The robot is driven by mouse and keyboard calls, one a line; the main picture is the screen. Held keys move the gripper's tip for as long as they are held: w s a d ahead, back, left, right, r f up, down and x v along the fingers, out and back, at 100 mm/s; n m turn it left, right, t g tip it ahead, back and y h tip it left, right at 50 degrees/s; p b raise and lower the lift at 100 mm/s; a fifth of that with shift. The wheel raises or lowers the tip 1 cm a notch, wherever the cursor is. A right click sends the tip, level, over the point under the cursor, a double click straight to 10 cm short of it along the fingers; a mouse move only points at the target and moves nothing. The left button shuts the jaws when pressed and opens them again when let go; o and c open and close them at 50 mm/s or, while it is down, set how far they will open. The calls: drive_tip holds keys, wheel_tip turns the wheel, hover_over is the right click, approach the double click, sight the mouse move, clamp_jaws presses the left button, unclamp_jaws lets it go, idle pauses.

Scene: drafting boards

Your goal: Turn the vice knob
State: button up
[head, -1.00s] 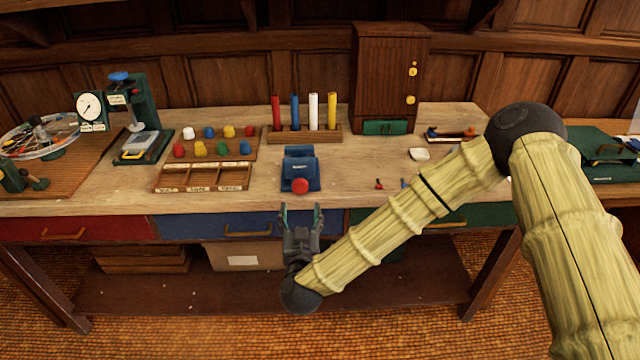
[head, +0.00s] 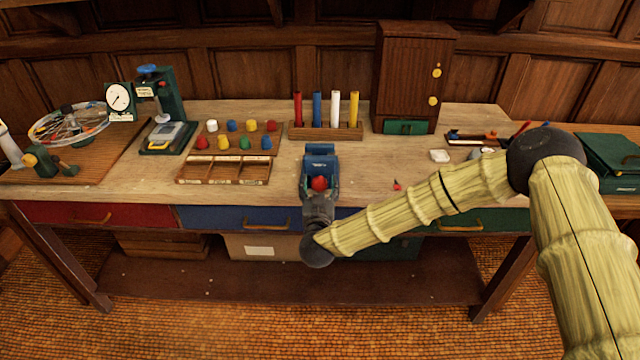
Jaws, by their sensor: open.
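The blue vice (head: 321,158) stands on the workbench near its front edge, in the middle of the head view. Its red knob (head: 319,183) faces the front of the bench. My gripper (head: 319,187) is open, with its fingers around or just beside the red knob. The picture is too small to tell whether the fingers touch it. The lower part of the vice is partly hidden by my gripper.
Right of the vice lie small red pieces (head: 397,185) and a white block (head: 439,156). A sorting tray (head: 222,171) is to the left, a rack of coloured cylinders (head: 325,131) behind. Blue (head: 240,217) and red (head: 85,214) drawers line the bench front.

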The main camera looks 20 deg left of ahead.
drive_tip(key=shift+w, duration=0.15)
drive_tip(key=c, duration=1)
drive_tip(key=shift+c, duration=0.2)
